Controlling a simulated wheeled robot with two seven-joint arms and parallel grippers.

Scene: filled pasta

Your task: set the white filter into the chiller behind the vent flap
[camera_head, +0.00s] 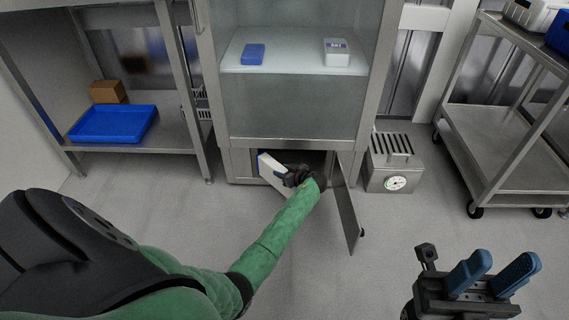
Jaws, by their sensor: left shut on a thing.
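The chiller (293,143) is the tall glass-fronted steel cabinet at the centre. Its vent flap (347,205) is swung open to the right, showing a dark low opening (312,158). My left gripper (292,176) is shut on the white filter (274,175), which has a blue edge, and holds it tilted at the left part of the opening. The gripper and arm hide part of the filter and the opening. I cannot tell how far the filter is inside. My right gripper (500,264), with blue fingers, is open and empty above the floor at the lower right.
A blue box (253,54) and a white box (336,57) stand on the chiller's shelf. A slotted metal unit with a dial (393,165) stands right of the flap. A steel cart (510,140) is at the right. A blue tray (113,124) and brown box (107,91) are at the left.

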